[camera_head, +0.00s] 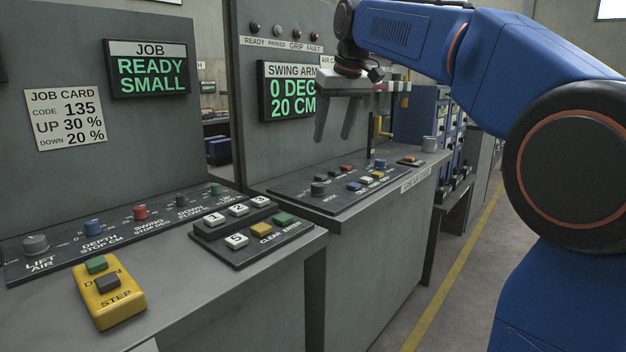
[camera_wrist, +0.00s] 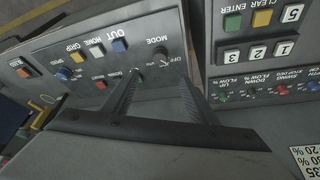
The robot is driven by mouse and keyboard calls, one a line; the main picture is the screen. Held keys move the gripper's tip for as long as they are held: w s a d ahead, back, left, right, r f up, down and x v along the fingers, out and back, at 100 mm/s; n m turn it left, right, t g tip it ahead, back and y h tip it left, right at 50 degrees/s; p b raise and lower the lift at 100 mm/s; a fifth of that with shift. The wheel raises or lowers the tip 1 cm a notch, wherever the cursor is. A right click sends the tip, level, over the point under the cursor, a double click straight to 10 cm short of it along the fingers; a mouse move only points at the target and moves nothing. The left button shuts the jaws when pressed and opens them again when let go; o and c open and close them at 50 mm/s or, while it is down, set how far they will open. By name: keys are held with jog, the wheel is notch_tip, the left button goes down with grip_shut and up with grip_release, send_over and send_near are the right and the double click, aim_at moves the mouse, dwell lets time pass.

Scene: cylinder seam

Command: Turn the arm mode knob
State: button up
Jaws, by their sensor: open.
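The arm mode knob (camera_head: 318,188) is a dark round knob at the front left of the black arm panel (camera_head: 290,191), beside the word MODE. In the wrist view the mode knob (camera_wrist: 160,53) lies just beyond the fingertips, between their lines, with OFF printed near it. My gripper (camera_head: 333,138) hangs above the panel, pointing down, clearly apart from the knob. In the wrist view my gripper (camera_wrist: 163,76) has its two fingers spread, with nothing between them. Which way the knob points is too small to tell.
Several coloured buttons (camera_head: 367,182) sit right of the knob. A keypad (camera_head: 240,225) stands on the nearer console at left. The swing arm display (camera_head: 292,95) reads 0 DEG, 20 CM on the upright panel behind my gripper.

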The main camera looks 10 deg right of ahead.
aim_at(319, 184)
jog(key=x, duration=1.7)
jog(key=shift+w+a, duration=0.15)
jog(key=shift+w, duration=0.15)
jog(key=c, duration=1.1)
